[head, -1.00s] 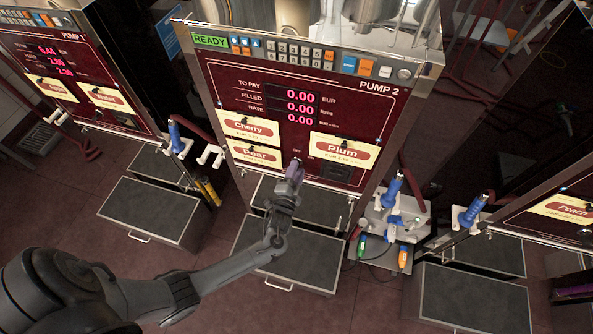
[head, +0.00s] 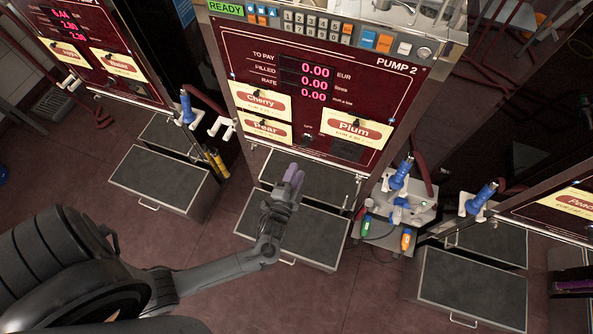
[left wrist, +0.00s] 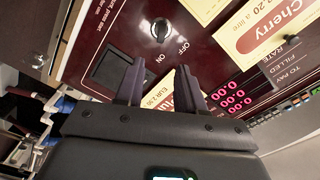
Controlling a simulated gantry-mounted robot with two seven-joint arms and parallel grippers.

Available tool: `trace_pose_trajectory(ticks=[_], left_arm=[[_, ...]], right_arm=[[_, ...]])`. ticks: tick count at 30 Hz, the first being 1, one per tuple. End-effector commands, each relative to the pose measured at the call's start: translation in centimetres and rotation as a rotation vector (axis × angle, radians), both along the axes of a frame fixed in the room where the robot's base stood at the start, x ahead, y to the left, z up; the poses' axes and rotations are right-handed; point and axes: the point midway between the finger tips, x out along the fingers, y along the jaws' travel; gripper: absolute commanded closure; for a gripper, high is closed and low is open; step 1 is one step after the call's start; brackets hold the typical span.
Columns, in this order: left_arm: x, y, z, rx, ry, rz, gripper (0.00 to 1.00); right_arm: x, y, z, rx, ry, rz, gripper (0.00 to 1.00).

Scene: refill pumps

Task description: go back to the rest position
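My left gripper (head: 293,176) is in front of the lower part of Pump 2 (head: 320,75), apart from its panel. In the left wrist view its two dark fingers (left wrist: 160,80) stand apart with nothing between them, so it is open and empty. A black switch knob (left wrist: 161,29) marked OFF and ON shows beyond the fingertips, and it also shows in the head view (head: 308,136). The Pump 2 display (head: 314,82) reads 0.00 on three lines, with a green READY sign (head: 226,8) above. My right gripper is not in view.
Pump 1 (head: 85,45) stands at left with a blue nozzle (head: 187,107). A grey stand (head: 385,225) and blue nozzles (head: 402,172) are right of Pump 2. Low dark drawers (head: 156,178) jut out at floor level. The reddish floor (head: 330,300) in front is clear.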

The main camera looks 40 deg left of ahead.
Motion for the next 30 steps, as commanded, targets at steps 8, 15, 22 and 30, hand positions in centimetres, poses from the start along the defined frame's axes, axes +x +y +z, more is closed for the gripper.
trace_pose_trajectory(ticks=[8,15,22,30], left_arm=[[0.0,0.0,0.0,0.000,0.001,0.000,0.62],[-3.0,0.7,-2.0,0.003,0.052,0.010,0.62],[-4.2,0.8,1.5,-0.224,0.100,-0.018,0.62],[-6.0,-3.3,5.7,-0.677,0.391,-0.091,0.62]], right_arm=[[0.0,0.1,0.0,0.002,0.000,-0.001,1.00],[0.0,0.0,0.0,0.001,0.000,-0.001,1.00],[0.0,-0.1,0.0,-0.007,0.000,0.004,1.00],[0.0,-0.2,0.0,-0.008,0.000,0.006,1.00]])
